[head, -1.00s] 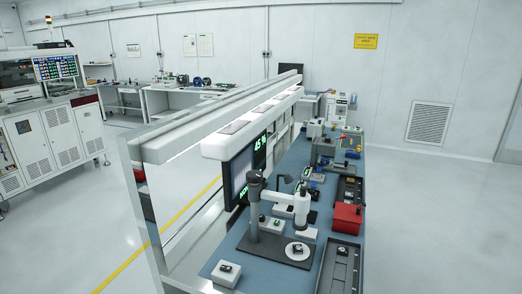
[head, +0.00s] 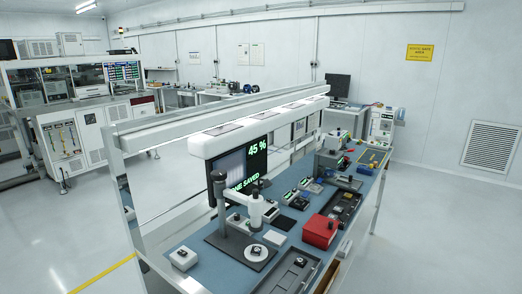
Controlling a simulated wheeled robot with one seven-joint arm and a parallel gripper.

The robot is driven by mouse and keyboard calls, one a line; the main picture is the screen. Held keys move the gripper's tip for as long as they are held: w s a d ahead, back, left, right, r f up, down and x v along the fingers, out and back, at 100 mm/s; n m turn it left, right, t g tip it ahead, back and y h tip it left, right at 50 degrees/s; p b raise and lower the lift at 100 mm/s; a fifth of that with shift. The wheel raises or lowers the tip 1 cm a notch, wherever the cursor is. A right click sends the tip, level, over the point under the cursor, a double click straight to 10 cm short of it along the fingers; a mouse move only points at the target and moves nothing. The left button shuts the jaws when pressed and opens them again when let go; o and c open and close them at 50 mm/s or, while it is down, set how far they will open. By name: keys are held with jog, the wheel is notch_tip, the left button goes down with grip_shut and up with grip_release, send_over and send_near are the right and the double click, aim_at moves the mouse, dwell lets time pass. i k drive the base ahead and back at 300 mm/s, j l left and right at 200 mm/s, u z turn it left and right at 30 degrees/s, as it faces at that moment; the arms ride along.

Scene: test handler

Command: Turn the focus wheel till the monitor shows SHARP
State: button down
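The monitor (head: 232,168) hangs under the bench's light bar. It shows "45 %" in green at its upper right and partly hidden green text ending in "NE SAVED" lower down; I cannot read the word SHARP on it. The microscope (head: 256,212) stands in front of it, a white head on a dark post and dark base. A round white stage (head: 257,252) with a small dark part lies under the head. The focus wheel is too small to make out. My gripper is not in view.
The blue bench (head: 196,272) carries a white box with a dark part (head: 183,258), a red box (head: 320,231), dark trays (head: 291,271) and several small devices. Open grey floor lies to the right of the bench. Machines (head: 80,130) stand at the back left.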

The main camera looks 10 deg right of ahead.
aim_at(218, 175)
jog(key=l, duration=0.25)
jog(key=j+u, duration=0.15)
jog(key=j, duration=0.25)
jog(key=i+j+u, duration=0.1)
jog(key=j, duration=0.3)
jog(key=i+j+u, duration=0.15)
jog(key=j, duration=0.25)
jog(key=i+j+u, duration=0.15)
jog(key=j, duration=0.25)
jog(key=i+u, duration=0.25)
jog(key=i, duration=0.3)
jog(key=i+u, duration=0.25)
jog(key=i, duration=0.3)
jog(key=i+l, duration=0.1)
jog(key=i, duration=0.2)
jog(key=i+u, duration=0.1)
jog(key=i, duration=0.25)
